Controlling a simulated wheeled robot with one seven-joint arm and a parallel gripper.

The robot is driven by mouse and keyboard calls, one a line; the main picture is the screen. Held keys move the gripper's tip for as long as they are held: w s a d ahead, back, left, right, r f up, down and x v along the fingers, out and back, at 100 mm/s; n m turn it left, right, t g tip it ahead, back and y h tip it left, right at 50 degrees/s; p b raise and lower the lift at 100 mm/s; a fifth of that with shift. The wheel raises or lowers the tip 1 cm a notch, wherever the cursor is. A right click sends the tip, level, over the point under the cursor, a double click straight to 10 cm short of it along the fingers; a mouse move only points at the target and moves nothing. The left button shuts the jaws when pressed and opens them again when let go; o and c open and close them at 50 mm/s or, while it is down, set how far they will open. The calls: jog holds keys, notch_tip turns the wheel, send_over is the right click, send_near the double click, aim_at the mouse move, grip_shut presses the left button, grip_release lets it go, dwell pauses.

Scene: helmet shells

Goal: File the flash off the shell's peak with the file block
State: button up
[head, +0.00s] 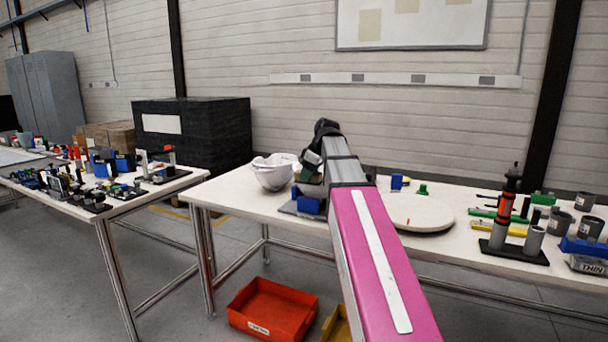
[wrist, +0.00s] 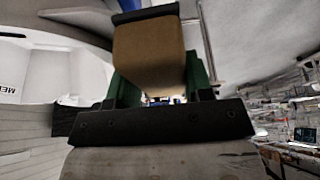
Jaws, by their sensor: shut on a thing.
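The white helmet shell (head: 272,172) sits at the left end of the bench, open side up as far as I can tell. My gripper (head: 309,166) is just right of it, above a blue fixture (head: 309,206). In the wrist view my gripper (wrist: 155,70) is shut on a tan block (wrist: 147,52), which I take for the file block, between its two green fingers. A pale curved surface beyond the block looks like part of the shell; I cannot tell whether they touch. The peak's flash cannot be made out.
A pale round disc (head: 418,214) lies on the bench right of my arm. Farther right stand a red-and-black tool (head: 507,196), grey cups (head: 560,222) and a blue item (head: 583,247). A red bin (head: 272,308) is on the floor. A cluttered table (head: 126,205) stands left.

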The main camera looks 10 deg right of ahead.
jog(key=shift+s+d, duration=0.25)
jog(key=shift+d, duration=0.1)
jog(key=shift+a, duration=0.1)
jog(key=shift+w+a+f, duration=0.1)
jog(key=shift+w+a, duration=0.45)
jog(key=shift+a, duration=0.25)
jog(key=shift+w+a+f, duration=0.1)
jog(key=shift+w+a, duration=0.45)
jog(key=shift+a, duration=0.2)
jog(key=shift+s+d+f, duration=0.1)
jog(key=shift+s+d, duration=0.45)
jog(key=shift+d, duration=0.3)
jog(key=shift+r, duration=4)
